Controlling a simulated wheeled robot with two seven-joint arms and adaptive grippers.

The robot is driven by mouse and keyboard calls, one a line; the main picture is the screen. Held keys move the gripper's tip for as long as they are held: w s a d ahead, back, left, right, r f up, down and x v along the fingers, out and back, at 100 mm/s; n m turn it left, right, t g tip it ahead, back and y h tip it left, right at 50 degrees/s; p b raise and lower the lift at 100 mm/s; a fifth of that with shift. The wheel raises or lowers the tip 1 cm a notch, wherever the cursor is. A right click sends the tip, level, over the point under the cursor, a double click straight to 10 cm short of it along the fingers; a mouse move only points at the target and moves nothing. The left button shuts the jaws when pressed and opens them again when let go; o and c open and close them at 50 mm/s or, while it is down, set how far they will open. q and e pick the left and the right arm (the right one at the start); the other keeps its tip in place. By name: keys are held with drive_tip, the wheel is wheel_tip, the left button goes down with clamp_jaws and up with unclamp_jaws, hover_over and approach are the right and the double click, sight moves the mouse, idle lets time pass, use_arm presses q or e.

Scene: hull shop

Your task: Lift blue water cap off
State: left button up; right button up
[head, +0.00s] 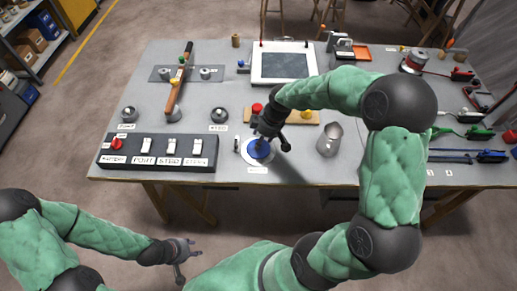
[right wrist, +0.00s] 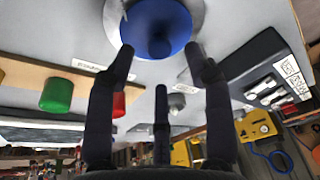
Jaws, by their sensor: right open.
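The blue water cap (head: 257,150) is a round blue disc on a pale round base near the front edge of the table. In the right wrist view the blue cap (right wrist: 157,22) fills the top middle, with its pale rim around it. My right gripper (head: 272,143) is just above and beside the cap, partly covering it. In the right wrist view its fingers (right wrist: 160,62) are spread, with nothing between them, and point at the cap; whether they touch it I cannot tell. My left gripper (head: 187,259) hangs in front of the table with its fingers apart and empty.
A dark switch box (head: 157,165) with labels stands left of the cap. A metal cup (head: 328,139) stands to the right. Behind is a wooden strip (head: 303,117) with coloured knobs, including a red one (head: 256,109). Tools and cables lie along the right edge.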

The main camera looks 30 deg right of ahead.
drive_tip(key=b+x, duration=0.1)
drive_tip(key=x, duration=0.2)
drive_tip(key=shift+f, duration=0.25)
clamp_jaws()
drive_tip(key=shift+r, duration=0.15)
